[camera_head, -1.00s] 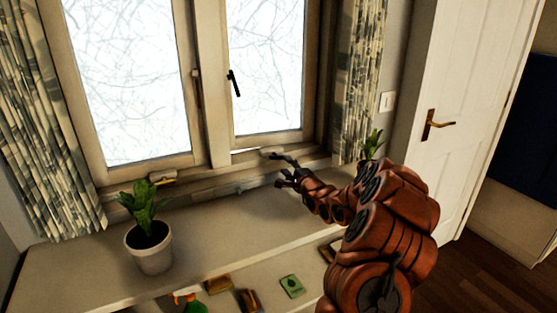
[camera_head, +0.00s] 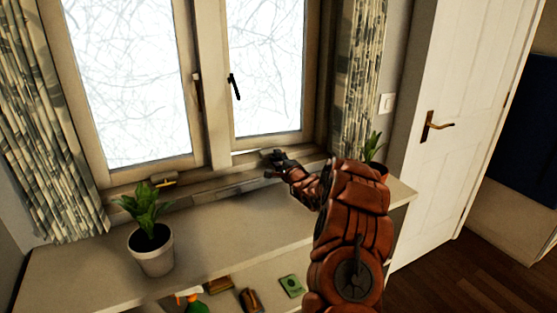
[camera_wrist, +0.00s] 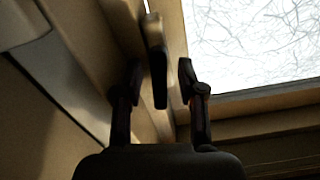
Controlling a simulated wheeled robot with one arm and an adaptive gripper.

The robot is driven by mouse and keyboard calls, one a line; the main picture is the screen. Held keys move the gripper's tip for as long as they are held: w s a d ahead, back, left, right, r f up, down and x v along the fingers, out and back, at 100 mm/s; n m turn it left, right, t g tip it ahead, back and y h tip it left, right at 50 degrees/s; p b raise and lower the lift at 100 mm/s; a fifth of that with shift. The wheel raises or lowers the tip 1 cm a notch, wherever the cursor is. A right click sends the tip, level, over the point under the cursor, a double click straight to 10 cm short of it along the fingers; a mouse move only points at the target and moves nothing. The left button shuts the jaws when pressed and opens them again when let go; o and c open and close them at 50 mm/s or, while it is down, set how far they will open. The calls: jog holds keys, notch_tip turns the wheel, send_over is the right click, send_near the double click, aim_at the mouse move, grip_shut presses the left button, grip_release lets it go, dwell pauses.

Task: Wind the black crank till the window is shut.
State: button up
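The right window sash (camera_head: 268,138) stands slightly open, with a thin bright gap along its bottom edge. The crank's dark handle (camera_wrist: 160,82) shows in the wrist view, upright between my two fingers. My gripper (camera_wrist: 160,82) is open around it, with a gap visible on each side of the handle. In the head view, my gripper (camera_head: 274,166) is at the sill below the right sash and hides most of the crank.
A potted plant (camera_head: 152,252) stands on the shelf top (camera_head: 215,222) at left. Another plant (camera_head: 373,148) is behind my arm at right. Curtains (camera_head: 355,70) hang on both sides. A black latch (camera_head: 234,86) is on the window frame. The shelf's middle is clear.

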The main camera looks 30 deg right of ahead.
jog(key=shift+c, duration=0.3)
grip_shut()
jog(key=shift+d, duration=0.15)
jog(key=shift+b, duration=0.35)
jog(key=shift+a+f+b, duration=0.15)
jog(key=shift+a+b, duration=0.05)
jog(key=shift+b, duration=0.5)
jog(key=shift+f+m+b, duration=0.2)
jog(key=shift+m+b, duration=0.2)
jog(key=shift+b, duration=1.15)
jog(key=m+b, duration=0.1)
jog(key=b, duration=0.2)
jog(key=shift+b, duration=0.3)
